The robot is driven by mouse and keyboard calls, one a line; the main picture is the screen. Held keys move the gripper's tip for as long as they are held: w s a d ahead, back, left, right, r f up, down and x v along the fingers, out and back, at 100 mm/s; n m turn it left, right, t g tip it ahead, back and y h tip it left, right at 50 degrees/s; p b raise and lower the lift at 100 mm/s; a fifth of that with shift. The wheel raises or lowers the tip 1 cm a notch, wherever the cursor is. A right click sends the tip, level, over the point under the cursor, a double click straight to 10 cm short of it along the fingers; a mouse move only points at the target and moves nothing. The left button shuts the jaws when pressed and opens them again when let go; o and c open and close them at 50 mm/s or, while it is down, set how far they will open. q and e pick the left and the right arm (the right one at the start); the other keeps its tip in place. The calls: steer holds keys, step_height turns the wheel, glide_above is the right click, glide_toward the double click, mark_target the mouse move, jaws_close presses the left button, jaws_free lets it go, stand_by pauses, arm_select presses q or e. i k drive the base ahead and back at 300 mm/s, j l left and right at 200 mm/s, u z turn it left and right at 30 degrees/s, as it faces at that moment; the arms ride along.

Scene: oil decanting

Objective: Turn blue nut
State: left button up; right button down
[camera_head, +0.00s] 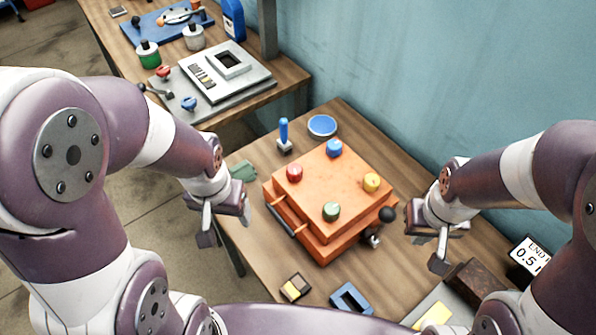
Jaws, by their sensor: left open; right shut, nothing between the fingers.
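A blue nut (334,147) sits at the far corner of the top of an orange box (325,185) on the wooden table. A red nut (294,172), a yellow nut (371,182) and a green nut (331,211) sit at the box's other corners. My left gripper (226,232) is open and empty, apart from the box on its left side. My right gripper (438,250) is shut and empty, to the right of the box and apart from it. Neither gripper touches the blue nut.
A blue-handled tool (284,135) and a blue round dish (322,126) stand behind the box. A black knob (387,214) sticks out at its right. A blue block (351,299) and a small yellow-black block (295,287) lie in front. A dark brown block (474,281) lies near my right gripper.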

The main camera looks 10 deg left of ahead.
mark_target(333, 148)
steer(key=i+j+z, duration=0.15)
steer(key=z, duration=0.25)
steer(key=i+j+z, duration=0.1)
steer(key=z, duration=0.35)
steer(key=i+j+z, duration=0.1)
steer(key=j+z, duration=0.3)
steer(key=l, duration=0.1)
